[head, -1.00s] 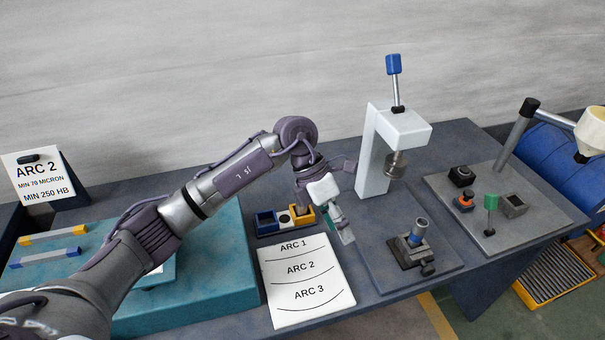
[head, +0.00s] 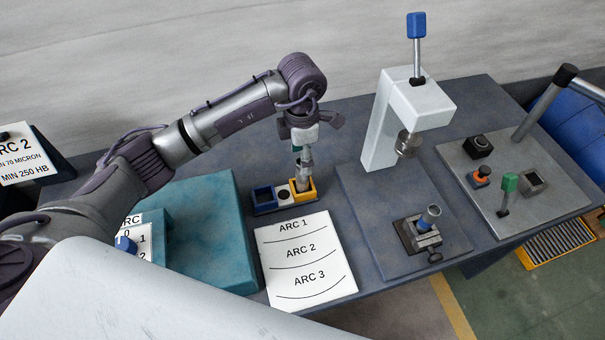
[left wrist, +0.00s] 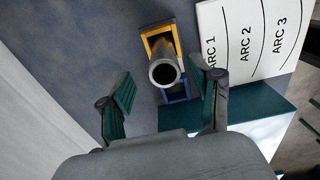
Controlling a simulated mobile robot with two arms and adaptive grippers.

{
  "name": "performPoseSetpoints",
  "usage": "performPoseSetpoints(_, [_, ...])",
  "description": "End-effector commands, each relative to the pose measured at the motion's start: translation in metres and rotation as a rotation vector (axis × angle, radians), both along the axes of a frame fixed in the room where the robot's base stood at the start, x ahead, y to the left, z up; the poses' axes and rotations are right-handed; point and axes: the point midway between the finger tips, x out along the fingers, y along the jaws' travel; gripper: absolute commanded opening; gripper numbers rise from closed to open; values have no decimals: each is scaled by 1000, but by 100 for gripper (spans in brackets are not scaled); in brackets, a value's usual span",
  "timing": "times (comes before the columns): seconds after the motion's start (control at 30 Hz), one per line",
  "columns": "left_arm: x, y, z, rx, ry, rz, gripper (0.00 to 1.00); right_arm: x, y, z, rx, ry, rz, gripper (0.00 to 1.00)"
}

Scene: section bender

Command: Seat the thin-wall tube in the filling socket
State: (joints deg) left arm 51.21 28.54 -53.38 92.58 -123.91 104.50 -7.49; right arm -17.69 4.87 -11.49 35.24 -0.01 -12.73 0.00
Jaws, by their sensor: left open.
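A grey open-topped tube (left wrist: 164,72) stands in the yellow compartment (left wrist: 158,34) of a small rack. In the head view it shows as a silver piece (head: 306,171) below my left gripper (head: 302,152). My left gripper (left wrist: 163,84) is open, with one green-padded finger on each side of the tube; I cannot tell whether either touches it. A square dark-mouthed block (head: 533,181) on the right plate may be the filling socket; I cannot tell. My right gripper is not in view.
The rack also has a blue compartment (head: 264,199) and a white one. The ARC card (head: 303,262) lies in front of it. A white press (head: 384,128) stands to the right. A grey plate (head: 468,160) holds a green-knobbed lever (head: 509,184). A teal box (head: 225,235) is left.

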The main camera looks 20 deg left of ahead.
Motion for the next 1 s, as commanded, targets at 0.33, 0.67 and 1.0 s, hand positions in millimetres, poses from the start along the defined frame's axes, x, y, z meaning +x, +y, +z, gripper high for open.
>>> performPoseSetpoints(0.33, [-5, -4, -39, -2, 5, 2, 64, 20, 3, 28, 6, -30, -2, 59])
performPoseSetpoints(0.67, [-4, -3, -55, -1, 0, 0, 64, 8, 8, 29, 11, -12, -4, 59])
performPoseSetpoints(1.0, [-4, -3, -54, -1, -1, 0, 15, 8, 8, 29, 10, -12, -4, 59])
